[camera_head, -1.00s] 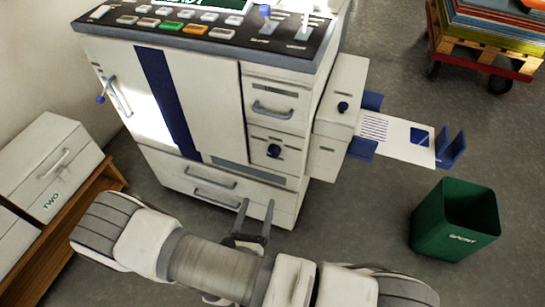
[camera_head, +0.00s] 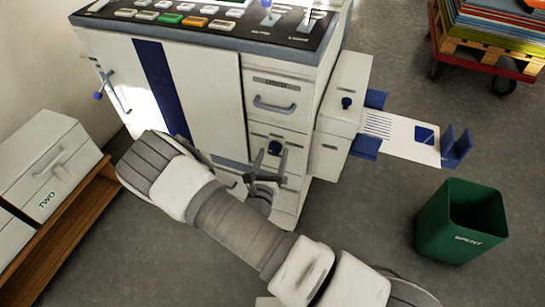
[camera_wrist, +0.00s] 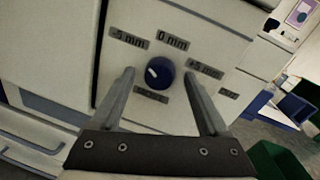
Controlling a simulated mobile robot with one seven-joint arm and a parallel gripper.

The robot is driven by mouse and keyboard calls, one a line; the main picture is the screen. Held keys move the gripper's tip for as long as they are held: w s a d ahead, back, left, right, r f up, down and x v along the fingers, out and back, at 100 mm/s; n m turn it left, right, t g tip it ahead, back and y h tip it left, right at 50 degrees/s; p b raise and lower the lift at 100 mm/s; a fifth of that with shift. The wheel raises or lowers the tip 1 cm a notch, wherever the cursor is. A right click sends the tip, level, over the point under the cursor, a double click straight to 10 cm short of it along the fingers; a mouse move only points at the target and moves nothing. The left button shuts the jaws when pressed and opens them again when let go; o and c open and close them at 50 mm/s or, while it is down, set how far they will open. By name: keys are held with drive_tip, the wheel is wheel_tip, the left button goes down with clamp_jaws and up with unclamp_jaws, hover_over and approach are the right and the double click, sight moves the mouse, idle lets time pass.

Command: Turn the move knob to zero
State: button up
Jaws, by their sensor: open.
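The blue move knob (camera_wrist: 160,73) sits on a white panel with small grey labels around it. A "-5 mm" label (camera_wrist: 129,39) is up and left of it, "0 mm" (camera_wrist: 173,41) is above, and "+5 mm" (camera_wrist: 206,69) is to the right. A pale mark on the knob lies on its left side, nearer the -5 side than 0. In the head view the knob (camera_head: 274,147) is on the machine's front. My gripper (camera_head: 266,158) is open, its fingers pointing at the panel, one either side of the knob in the wrist view. Contact cannot be told.
The printing machine (camera_head: 205,85) has a drawer handle (camera_head: 274,105) above the knob. A side tray (camera_head: 405,138) sticks out right. A green bin (camera_head: 460,225) stands on the floor at right, a cart (camera_head: 490,55) behind.

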drive_tip(key=shift+w, duration=0.15)
drive_tip(key=shift+c, duration=0.2)
clamp_jaws()
drive_tip(key=shift+m, duration=0.3)
drive_tip(key=m, duration=0.3)
drive_tip(key=m+p, duration=0.1)
drive_tip(key=m, duration=0.2)
drive_tip(key=shift+d+f+t+h, duration=0.1)
drive_tip(key=shift+t+h, duration=0.2)
drive_tip(key=m, duration=0.5)
drive_tip(key=shift+f+h, duration=0.1)
drive_tip(key=shift+h, duration=0.2)
drive_tip(key=shift+m, duration=0.5)
